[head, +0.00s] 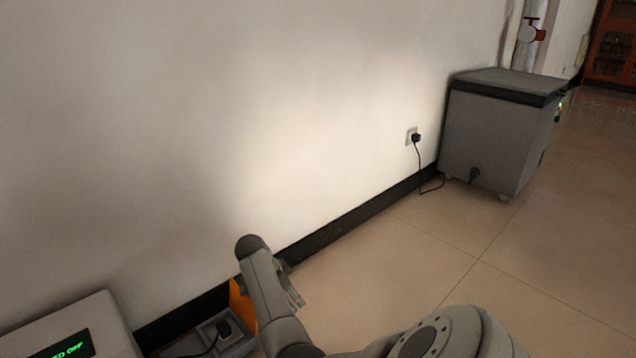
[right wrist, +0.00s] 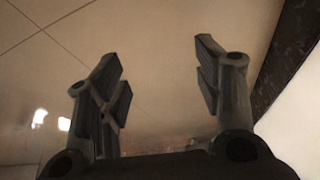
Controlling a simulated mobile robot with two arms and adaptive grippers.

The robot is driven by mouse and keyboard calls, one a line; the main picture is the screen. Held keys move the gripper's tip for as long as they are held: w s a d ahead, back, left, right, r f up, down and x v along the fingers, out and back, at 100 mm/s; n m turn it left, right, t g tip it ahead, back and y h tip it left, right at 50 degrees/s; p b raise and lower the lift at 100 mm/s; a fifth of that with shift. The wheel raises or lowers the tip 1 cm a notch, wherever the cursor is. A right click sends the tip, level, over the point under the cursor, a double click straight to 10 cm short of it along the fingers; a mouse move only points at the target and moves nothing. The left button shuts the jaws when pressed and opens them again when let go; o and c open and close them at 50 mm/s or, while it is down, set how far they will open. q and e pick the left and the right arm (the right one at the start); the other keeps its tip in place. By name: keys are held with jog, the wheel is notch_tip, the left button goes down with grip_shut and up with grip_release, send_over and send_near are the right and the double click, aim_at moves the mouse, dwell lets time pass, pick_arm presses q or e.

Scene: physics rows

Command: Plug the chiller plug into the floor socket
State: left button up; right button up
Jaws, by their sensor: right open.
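A grey floor socket box (head: 240,347) with an orange flap (head: 240,302) stands by the wall at the lower left, partly hidden by my right arm. A black plug (head: 223,328) with a cord shows at this box; I cannot tell whether it is seated. Another black plug (head: 416,138) is in the wall socket (head: 409,133), and its cord hangs toward the grey chest-like unit (head: 490,140), perhaps the chiller. My right gripper (head: 292,284) is beside the orange flap, partly hidden by its own arm. In the right wrist view its fingers (right wrist: 160,95) are apart with nothing between them. My left gripper is out of view.
A grey device with a green display (head: 70,345) stands at the lower left corner. A black baseboard (head: 340,222) runs along the wall. The tiled floor (head: 420,245) between my arm and the grey unit is clear.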

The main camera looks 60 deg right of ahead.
jog(key=s+d+r, duration=0.1)
jog(key=d+r, duration=0.1)
jog(key=d, duration=0.3)
jog(key=s+d+r+m, duration=0.1)
jog(key=s+d+r, duration=0.1)
jog(key=d, duration=0.3)
jog(key=shift+d+r, duration=0.2)
jog(key=shift+r, duration=0.65)
